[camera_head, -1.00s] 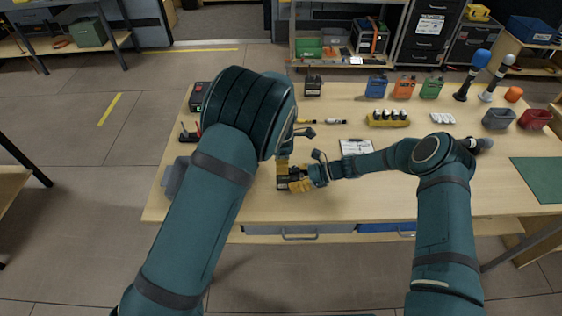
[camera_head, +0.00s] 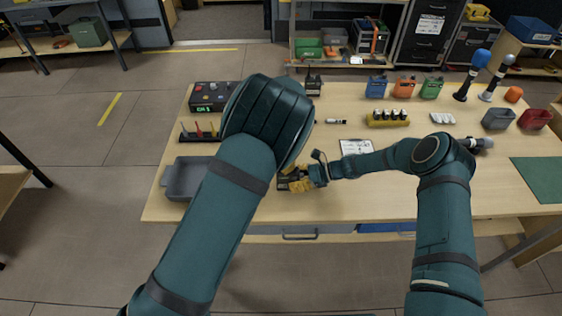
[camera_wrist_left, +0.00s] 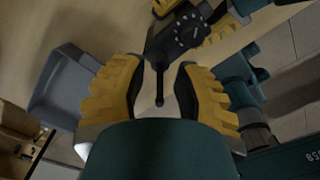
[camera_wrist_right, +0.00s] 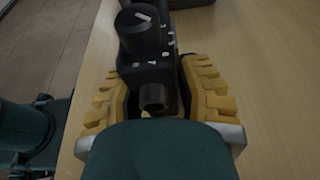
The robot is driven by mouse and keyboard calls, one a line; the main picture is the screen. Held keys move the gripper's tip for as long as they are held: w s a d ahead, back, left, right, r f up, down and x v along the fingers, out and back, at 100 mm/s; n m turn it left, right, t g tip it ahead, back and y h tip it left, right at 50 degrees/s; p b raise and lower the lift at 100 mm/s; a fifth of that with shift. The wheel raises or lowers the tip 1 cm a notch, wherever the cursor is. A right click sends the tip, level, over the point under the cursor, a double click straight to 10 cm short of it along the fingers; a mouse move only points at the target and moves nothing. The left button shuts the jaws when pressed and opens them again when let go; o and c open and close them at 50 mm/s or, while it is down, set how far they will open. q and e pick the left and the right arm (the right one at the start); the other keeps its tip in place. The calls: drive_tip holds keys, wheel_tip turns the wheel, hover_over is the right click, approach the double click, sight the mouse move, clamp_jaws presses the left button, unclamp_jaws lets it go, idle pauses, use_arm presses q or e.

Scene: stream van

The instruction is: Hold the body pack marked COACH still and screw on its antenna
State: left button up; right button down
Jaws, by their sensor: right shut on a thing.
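The black body pack (camera_wrist_right: 157,65) is upright between the yellow fingers of my right gripper (camera_wrist_right: 153,92), which is shut on it. White marks and a round knob (camera_wrist_right: 138,35) show on its top; no COACH label is readable. In the head view my right gripper (camera_head: 299,183) holds it low over the table's front part. In the left wrist view a thin black antenna (camera_wrist_left: 158,84) sticks out from the pack (camera_wrist_left: 183,33). My left gripper (camera_wrist_left: 158,78) has its fingers apart on both sides of the antenna, with gaps visible. How firmly the antenna is seated cannot be told. The head view hides the left fingers.
A grey tray (camera_head: 187,181) lies on the left of the table, with a tool rack (camera_head: 199,134) and a device with green display (camera_head: 208,106) behind it. Another black pack (camera_head: 313,86), coloured packs (camera_head: 403,88) and microphones stand at the back. The front right is mostly clear.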

use_arm(q)
drive_tip(key=shift+o, duration=0.3)
clamp_jaws()
drive_tip(key=shift+m, duration=0.3)
drive_tip(key=m, duration=0.3)
drive_tip(key=shift+m, duration=0.3)
drive_tip(key=m, duration=0.2)
drive_tip(key=shift+m, duration=1)
